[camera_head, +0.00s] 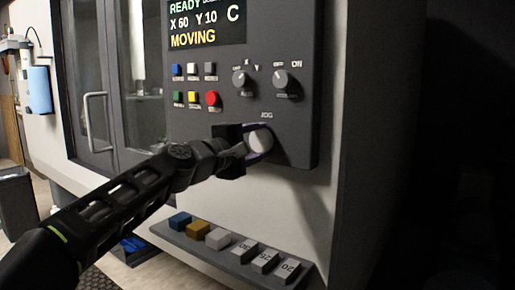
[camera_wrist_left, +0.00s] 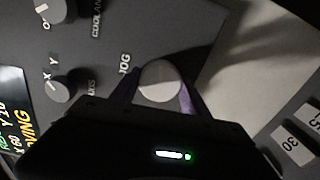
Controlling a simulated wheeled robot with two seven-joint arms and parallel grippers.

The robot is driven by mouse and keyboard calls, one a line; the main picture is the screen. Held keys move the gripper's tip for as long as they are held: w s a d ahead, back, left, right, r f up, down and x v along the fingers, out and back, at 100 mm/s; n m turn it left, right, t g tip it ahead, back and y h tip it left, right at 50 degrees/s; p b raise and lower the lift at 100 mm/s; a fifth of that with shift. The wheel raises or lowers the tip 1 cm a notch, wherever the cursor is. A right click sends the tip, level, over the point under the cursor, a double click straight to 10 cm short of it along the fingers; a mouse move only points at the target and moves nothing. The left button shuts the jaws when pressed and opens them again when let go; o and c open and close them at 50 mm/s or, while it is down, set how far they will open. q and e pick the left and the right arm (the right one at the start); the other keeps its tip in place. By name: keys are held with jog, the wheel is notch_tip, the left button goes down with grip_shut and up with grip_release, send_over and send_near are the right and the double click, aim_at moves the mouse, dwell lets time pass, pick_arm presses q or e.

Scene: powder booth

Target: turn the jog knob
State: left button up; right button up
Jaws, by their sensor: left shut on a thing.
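The jog knob (camera_head: 260,139) is a round, pale grey knob under the JOG label, low on the dark control panel (camera_head: 300,118). My left gripper (camera_head: 258,141) reaches in from the left and is shut on the knob. In the left wrist view the knob (camera_wrist_left: 160,82) sits between the two purple-tinged fingertips (camera_wrist_left: 158,90), one on each side. The screen (camera_head: 205,24) at the top of the panel reads READY, X 60 Y 10 C and MOVING. My right gripper is in neither view.
Above the knob are two selector knobs (camera_head: 281,80) and several coloured buttons (camera_head: 194,98). Below, a ledge (camera_head: 166,232) carries coloured blocks and numbered pieces. A machine door with a handle (camera_head: 93,122) is at the left.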

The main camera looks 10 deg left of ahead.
pick_arm(q)
jog(key=m+b, duration=0.3)
jog(key=m, duration=0.3)
jog(key=shift+f, duration=0.2)
jog(key=m+b, duration=0.2)
jog(key=m, duration=0.3)
jog(key=shift+r, duration=0.1)
jog(key=o, duration=1.4)
jog(key=shift+c, duration=0.2)
jog(key=shift+r, duration=0.1)
jog(key=b+v, duration=0.2)
jog(key=v, duration=0.6)
jog(key=shift+b, duration=0.35)
